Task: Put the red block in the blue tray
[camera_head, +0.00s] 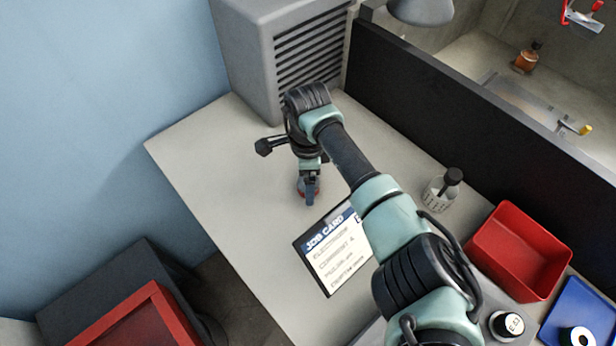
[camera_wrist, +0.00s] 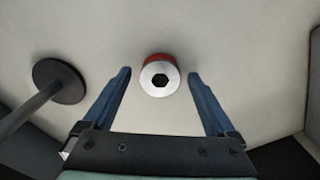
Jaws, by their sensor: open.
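A round red piece with a white top and a dark hexagonal mark shows in the wrist view as the red block (camera_wrist: 158,58). It stands on the pale bench, just beyond and between the two blue fingertips of my gripper (camera_wrist: 160,76). The fingers are open, with a gap on both sides of it. The blue tray (camera_head: 563,306) is at the lower right, cut by the frame edge. A white ring-shaped piece with a dark centre lies in it.
A red bin (camera_head: 520,252) stands beside the blue tray. A dark-capped bottle (camera_head: 442,189), a job card (camera_head: 335,252) and a grey louvred box (camera_head: 262,50) are on the bench. A black partition (camera_head: 440,105) runs along the back. In the wrist view a dark disc (camera_wrist: 60,78) with a rod is at left.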

